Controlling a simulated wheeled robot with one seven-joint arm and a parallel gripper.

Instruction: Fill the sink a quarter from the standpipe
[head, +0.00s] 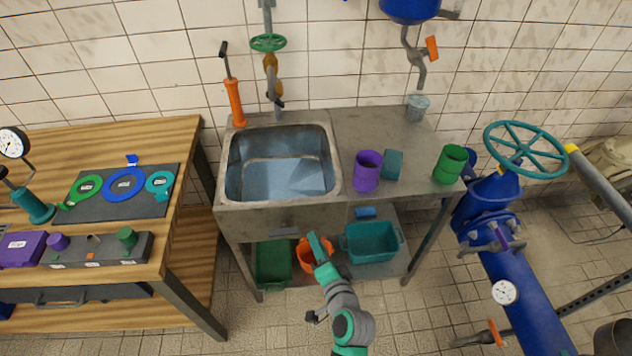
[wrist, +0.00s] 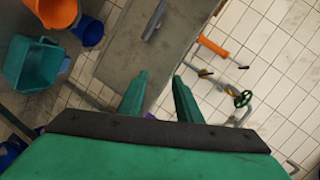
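The steel sink (head: 231,188) is set in the left half of a metal bench. Its basin looks blue-grey with a pale line across it; I cannot tell if this is water or reflection. The standpipe (head: 276,96) comes down the wall behind the sink, with a green handwheel (head: 268,43) and a brass valve body (head: 271,62). The handwheel also shows in the wrist view (wrist: 242,98). My gripper (head: 318,246) is in front of the bench, below its front edge and apart from the standpipe. In the wrist view its two green fingers (wrist: 159,78) are spread with nothing between them.
A purple cup (head: 367,171), teal cup (head: 392,165) and green cup (head: 450,164) stand on the bench right of the sink. An orange hand pump (head: 235,102) stands behind it. A teal bin (head: 371,243) and orange bucket (head: 307,252) sit below. Blue pipework (head: 520,290) stands right.

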